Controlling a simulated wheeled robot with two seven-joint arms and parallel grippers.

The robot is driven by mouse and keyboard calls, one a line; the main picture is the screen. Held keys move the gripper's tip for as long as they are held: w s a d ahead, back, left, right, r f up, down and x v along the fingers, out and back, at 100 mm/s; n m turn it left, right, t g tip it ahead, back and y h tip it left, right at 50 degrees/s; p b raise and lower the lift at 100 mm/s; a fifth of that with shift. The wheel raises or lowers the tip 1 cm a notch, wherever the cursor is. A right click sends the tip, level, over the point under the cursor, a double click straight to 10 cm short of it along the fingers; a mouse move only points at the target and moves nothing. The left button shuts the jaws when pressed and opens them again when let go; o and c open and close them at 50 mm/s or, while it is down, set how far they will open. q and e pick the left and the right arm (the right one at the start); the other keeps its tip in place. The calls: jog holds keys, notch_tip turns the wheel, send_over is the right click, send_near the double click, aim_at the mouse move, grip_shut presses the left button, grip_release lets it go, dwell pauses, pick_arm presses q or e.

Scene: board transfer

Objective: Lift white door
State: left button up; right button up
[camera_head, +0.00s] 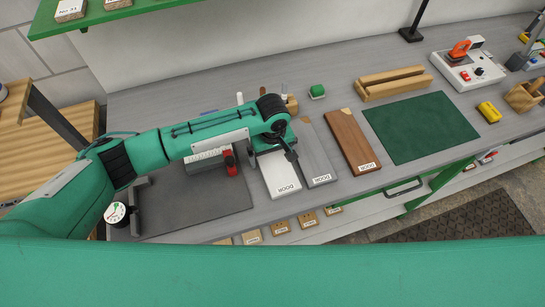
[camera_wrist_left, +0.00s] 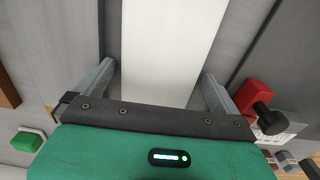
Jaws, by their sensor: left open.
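The white door (camera_head: 279,175) is a flat white board labelled "DOOR" lying on the grey workbench, left of a grey door and a brown door. My left gripper (camera_head: 277,150) is over its far part and hides that end in the head view. In the left wrist view the white door (camera_wrist_left: 160,45) runs between the two fingers of my left gripper (camera_wrist_left: 157,85). The fingers are open, one on each side of the board, with a gap visible at the sides. I cannot tell how high the fingertips are above the bench. My right gripper is not in view.
The grey door (camera_head: 316,150) lies close beside the white one, with the brown door (camera_head: 350,142) farther right. A red-handled device (camera_head: 230,163) stands close on the left. A green mat (camera_head: 420,127) lies clear at right, with a wooden holder (camera_head: 393,82) behind it.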

pick_arm(q)
jog(key=c, duration=1.1)
